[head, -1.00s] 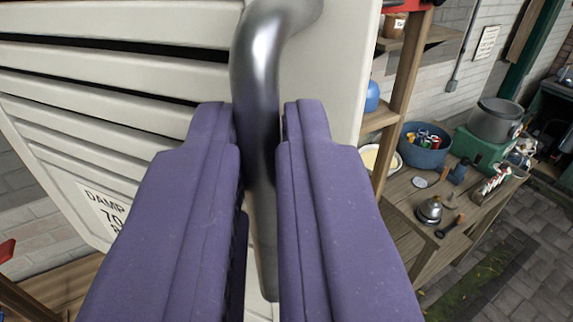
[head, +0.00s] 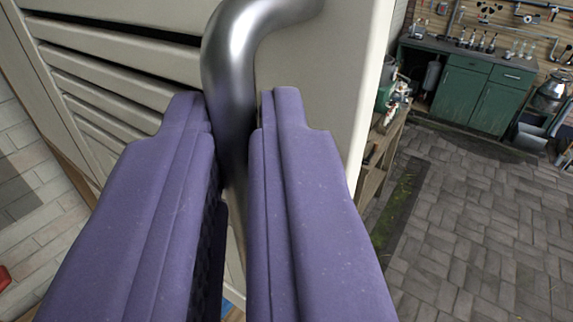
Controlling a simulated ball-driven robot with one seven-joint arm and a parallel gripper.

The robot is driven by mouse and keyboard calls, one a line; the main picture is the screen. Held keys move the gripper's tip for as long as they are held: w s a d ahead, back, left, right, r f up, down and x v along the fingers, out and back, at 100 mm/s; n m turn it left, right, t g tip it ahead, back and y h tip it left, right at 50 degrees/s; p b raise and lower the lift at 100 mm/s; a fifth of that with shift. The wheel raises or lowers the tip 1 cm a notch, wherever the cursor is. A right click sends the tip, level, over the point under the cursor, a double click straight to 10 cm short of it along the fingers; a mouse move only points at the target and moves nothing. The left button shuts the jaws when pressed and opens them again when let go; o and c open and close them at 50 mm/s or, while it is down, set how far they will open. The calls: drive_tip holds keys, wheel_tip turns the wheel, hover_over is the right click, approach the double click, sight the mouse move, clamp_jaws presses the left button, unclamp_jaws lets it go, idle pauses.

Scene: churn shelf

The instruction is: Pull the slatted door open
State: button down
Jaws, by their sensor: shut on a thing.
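The slatted door (head: 330,75) is cream-white with dark gaps between its slats, and fills the upper left and middle of the head view. Its grey metal handle (head: 236,50) is a bent bar near the door's right edge. My gripper (head: 238,115) has two purple fingers, one on each side of the handle's bar, and is shut on it. The lower part of the handle is mostly hidden between the fingers. The door stands at an angle to the brick wall at the left.
A green cabinet (head: 470,90) with bottles on top stands at the back right below a tool board. A wooden bench (head: 380,155) shows partly behind the door's right edge. The paved floor (head: 470,220) at the right is clear.

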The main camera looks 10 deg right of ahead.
drive_tip(key=s+a+h, duration=0.1)
drive_tip(key=s+a+m+h, duration=0.1)
drive_tip(key=a, duration=0.1)
drive_tip(key=s+a, duration=0.1)
drive_tip(key=shift+s+a+r+m+h, duration=0.1)
drive_tip(key=shift+a+r+m+h, duration=0.15)
drive_tip(key=shift+m+h, duration=0.15)
drive_tip(key=c, duration=1.5)
unclamp_jaws()
drive_tip(key=o, duration=0.3)
drive_tip(key=shift+w+a+f, duration=0.25)
drive_tip(key=shift+w+a, duration=0.1)
drive_tip(key=shift+w, duration=0.35)
drive_tip(key=shift+o, duration=0.2)
drive_tip(key=shift+s+d, duration=0.15)
drive_tip(key=shift+s, duration=0.05)
drive_tip(key=s+a, duration=0.1)
drive_tip(key=s, duration=0.6)
drive_tip(key=shift+s+a, duration=0.15)
drive_tip(key=shift+s, duration=0.2)
